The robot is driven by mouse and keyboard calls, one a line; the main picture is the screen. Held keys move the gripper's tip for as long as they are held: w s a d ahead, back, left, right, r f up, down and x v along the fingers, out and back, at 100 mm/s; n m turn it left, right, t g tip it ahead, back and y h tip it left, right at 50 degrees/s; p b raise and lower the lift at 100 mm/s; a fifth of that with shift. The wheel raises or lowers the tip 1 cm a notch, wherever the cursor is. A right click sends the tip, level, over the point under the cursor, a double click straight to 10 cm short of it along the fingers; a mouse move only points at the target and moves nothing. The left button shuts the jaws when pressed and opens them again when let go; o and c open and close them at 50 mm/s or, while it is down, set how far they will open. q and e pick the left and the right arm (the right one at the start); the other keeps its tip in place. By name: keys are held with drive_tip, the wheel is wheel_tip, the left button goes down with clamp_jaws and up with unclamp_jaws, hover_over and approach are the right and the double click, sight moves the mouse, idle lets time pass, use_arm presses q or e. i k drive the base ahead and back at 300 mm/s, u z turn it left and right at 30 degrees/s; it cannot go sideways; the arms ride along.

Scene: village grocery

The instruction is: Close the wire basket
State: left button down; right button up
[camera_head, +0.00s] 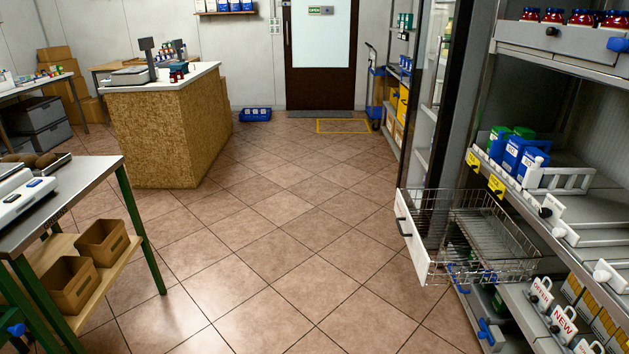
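The wire basket (508,240) is pulled out of the shelf unit at the right and sticks out over the floor. Its white front panel (413,243) faces left and carries a dark handle (402,228). The basket looks empty, with its wire floor visible. Its inner end lies by the shelf unit. Neither of my grippers shows in the head view, so where they are relative to the basket cannot be seen.
The shelf unit (565,215) holds blue and green packs, with red-lidded jars above. A table (75,190) with green legs stands at the left, and a wood-sided counter (165,130) stands farther back. The tiled floor (290,250) between them is clear.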

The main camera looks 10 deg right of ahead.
sight(408, 228)
drive_tip(key=u, duration=0.3)
drive_tip(key=i, duration=2.25)
drive_tip(key=z, duration=1.35)
drive_tip(key=i, duration=1.1)
drive_tip(key=z, duration=1.1)
